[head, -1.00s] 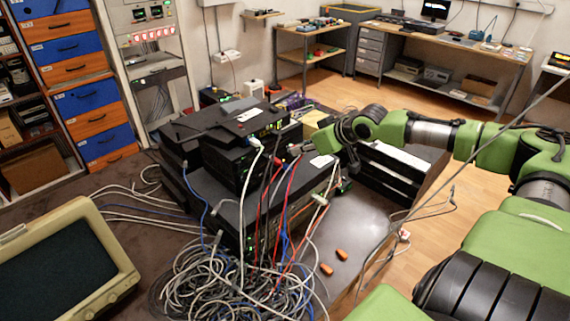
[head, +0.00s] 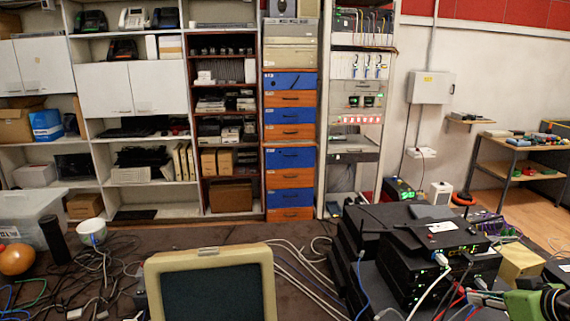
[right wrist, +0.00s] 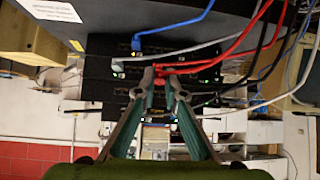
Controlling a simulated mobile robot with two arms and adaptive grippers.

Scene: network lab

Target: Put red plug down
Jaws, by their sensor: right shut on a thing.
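My right gripper (head: 482,298) shows at the bottom right corner of the head view, at the front of the stacked black network devices (head: 440,262). In the right wrist view the same gripper (right wrist: 161,78) has its fingertips close together on the red plug (right wrist: 161,72). Red cables (right wrist: 232,48) run from there to the upper right. The plug is at the face of a black device with ports (right wrist: 105,70); I cannot tell whether it sits in a port. In the head view the plug is too small to make out. My left gripper is not in view.
A blue plug (right wrist: 136,44) and a grey cable (right wrist: 190,50) lie close beside my right fingertips. A beige monitor (head: 210,285) stands at the front. Loose cables (head: 95,270) cover the left of the table. Shelves (head: 150,110) line the back wall.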

